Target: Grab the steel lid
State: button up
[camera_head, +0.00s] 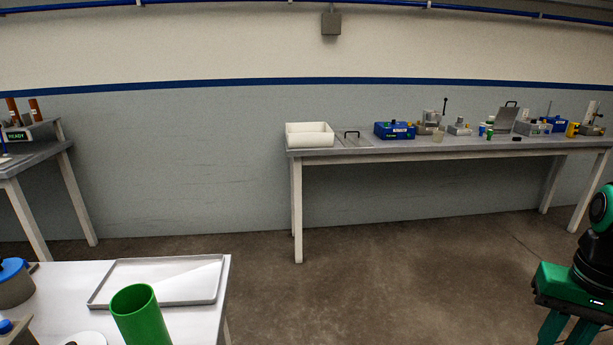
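A flat grey metal lid with a dark handle (352,140) lies on the far bench, just right of a white open bath (310,136). A second grey plate with a dark handle (507,121) stands tilted farther right on the same bench, among small devices. I cannot tell for sure which of the two is the steel lid. Both are far off and small in view.
The far bench (450,148) also holds a blue box (394,130) and several small devices. A near white table (60,285) at lower left carries a grey tray (155,303) and a green cylinder (140,318). Open floor (400,235) lies before the far bench.

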aim_at(349, 139)
jog(key=z, duration=0.1)
jog(key=i, duration=2.3)
jog(key=z, duration=0.6)
jog(key=i, duration=1.5)
jog(key=z, duration=0.2)
